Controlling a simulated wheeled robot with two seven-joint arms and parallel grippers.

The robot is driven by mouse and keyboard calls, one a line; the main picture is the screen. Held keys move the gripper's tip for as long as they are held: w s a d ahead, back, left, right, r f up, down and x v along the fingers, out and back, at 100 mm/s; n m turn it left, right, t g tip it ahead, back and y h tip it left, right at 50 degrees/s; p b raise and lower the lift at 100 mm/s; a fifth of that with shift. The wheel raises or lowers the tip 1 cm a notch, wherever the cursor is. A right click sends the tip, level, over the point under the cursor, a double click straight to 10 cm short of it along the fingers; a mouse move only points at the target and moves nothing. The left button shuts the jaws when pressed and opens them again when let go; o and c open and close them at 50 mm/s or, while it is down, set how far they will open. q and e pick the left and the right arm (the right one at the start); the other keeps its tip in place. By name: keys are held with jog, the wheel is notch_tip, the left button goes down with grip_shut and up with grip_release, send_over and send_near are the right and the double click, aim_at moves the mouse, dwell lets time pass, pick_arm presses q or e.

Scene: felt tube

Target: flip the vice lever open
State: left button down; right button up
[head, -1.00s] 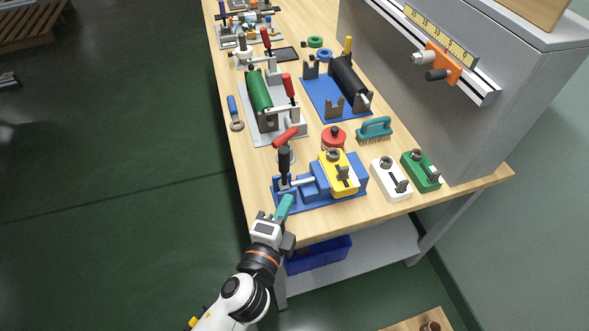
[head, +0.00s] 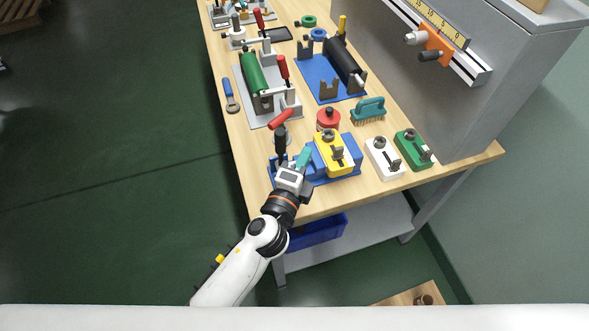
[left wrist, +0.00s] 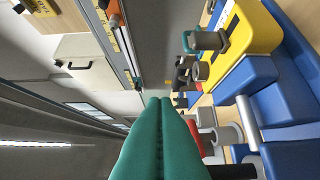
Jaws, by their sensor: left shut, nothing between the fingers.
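The blue vice (head: 350,160) sits at the near end of the bench, with a yellow block (head: 333,151) held on it. Its lever with a black grip (head: 280,147) stands roughly upright at the vice's left end. My left gripper (head: 304,156) has teal fingers, shut and empty, over the near side of the vice, just right of the lever. My gripper and wrist hide part of the vice. In the left wrist view the shut fingers (left wrist: 158,105) point past the blue vice body (left wrist: 285,95) and the yellow block (left wrist: 245,40). I cannot tell whether they touch the lever. My right gripper is not in view.
A red-handled clamp (head: 281,119) stands just behind the lever. A red round part (head: 328,118), a teal brush (head: 368,111), a white block (head: 383,158) and a green block (head: 412,150) are nearby. A grey cabinet (head: 430,110) bounds the right side.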

aim_at(282, 150)
pick_arm(q)
jog(key=w+a, duration=0.1)
jog(key=w+a+p, duration=0.1)
jog(key=a, duration=0.1)
jog(key=shift+w+a+p, duration=0.1)
jog(key=shift+p, duration=0.2)
dwell(0.3)
